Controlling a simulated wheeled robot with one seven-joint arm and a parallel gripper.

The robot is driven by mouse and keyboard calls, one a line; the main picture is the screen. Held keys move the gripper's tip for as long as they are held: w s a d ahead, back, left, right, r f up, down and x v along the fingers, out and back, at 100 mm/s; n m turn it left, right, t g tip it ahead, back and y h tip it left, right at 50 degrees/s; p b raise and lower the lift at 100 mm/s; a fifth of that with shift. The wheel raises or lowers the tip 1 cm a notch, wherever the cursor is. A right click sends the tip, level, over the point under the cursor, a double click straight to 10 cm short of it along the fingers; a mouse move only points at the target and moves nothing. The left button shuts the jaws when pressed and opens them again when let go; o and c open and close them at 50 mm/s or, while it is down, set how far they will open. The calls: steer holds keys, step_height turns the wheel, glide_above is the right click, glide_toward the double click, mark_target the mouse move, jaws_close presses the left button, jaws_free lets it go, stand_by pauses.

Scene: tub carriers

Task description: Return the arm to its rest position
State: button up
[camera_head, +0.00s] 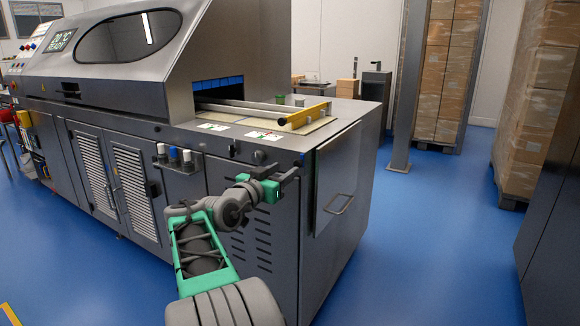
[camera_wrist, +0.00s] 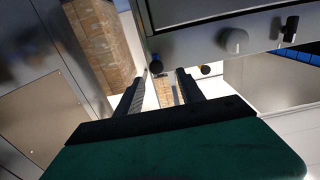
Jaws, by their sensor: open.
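My gripper (camera_head: 287,177) is in the middle of the head view, in front of the grey machine's (camera_head: 235,215) front side and near its right corner. Its jaws are open, and I see nothing between them. My arm is bent, with green and grey links reaching up from the bottom of the view. In the wrist view my gripper's two dark fingers (camera_wrist: 159,88) stand apart, with distant background between them. I cannot tell whether the gripper touches the machine.
The machine's flat top carries a yellow bar (camera_head: 304,115). Small bottles (camera_head: 174,154) sit in a holder on its front. A door with a handle (camera_head: 338,204) is at its right end. Stacked cartons (camera_head: 541,90) stand at the right. Blue floor (camera_head: 420,230) is clear between.

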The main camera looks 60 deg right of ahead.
steer(key=shift+a, duration=1.45)
